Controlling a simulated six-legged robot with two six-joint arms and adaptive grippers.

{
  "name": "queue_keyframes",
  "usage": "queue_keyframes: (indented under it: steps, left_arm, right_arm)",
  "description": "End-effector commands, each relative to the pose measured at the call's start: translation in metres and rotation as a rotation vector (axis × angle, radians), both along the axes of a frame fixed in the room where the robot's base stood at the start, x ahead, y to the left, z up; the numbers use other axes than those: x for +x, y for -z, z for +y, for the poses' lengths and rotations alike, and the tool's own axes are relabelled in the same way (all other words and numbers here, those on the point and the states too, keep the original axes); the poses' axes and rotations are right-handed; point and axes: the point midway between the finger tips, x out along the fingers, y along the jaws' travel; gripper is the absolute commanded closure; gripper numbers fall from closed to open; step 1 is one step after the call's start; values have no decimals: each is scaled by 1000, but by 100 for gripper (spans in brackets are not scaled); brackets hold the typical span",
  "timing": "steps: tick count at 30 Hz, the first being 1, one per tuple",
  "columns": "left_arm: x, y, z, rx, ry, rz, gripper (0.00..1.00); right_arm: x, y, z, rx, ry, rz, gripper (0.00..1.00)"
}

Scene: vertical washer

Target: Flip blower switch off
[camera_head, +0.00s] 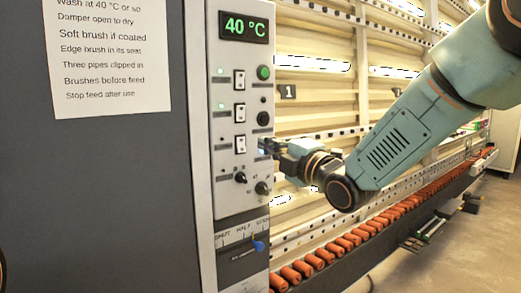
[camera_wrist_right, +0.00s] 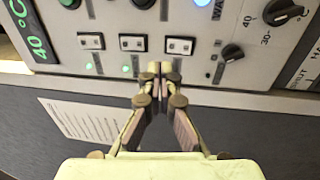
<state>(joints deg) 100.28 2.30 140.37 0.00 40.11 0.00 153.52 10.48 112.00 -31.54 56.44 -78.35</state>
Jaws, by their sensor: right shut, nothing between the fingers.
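The grey control panel (camera_head: 227,190) has three white rocker switches in a column: top (camera_head: 239,80), middle (camera_head: 239,112) and bottom (camera_head: 240,144). Their labels are too small to read, so I cannot tell which is the blower switch. Small green lamps glow beside the top and middle switches; none clearly glows beside the bottom one. My right gripper (camera_head: 264,147) is shut and empty, just right of the bottom switch. In the right wrist view, the right gripper's tips (camera_wrist_right: 157,68) are close to the panel, near the third switch (camera_wrist_right: 179,45); contact cannot be told.
Below is a blue-tipped damper lever (camera_head: 258,246). A display (camera_head: 245,27) reads 40 °C. Orange rollers (camera_head: 345,243) line the right side.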

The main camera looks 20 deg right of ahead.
Motion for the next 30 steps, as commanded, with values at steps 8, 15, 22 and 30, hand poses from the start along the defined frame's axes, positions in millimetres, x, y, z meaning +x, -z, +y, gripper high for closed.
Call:
queue_keyframes:
  steps: [8,15,22,30]
  left_arm:
    - [0,14,0,0,0,1,60]
    - [0,17,0,0,0,0,60]
    - [0,17,0,0,0,1,60]
    - [0,17,0,0,0,1,60]
  right_arm:
    - [-43,-4,-16,5,0,-1,100]
    - [-60,-7,-22,2,0,0,100]
    - [-63,-7,-23,-1,-1,0,100]
    - [-63,-7,-23,0,-1,0,100]
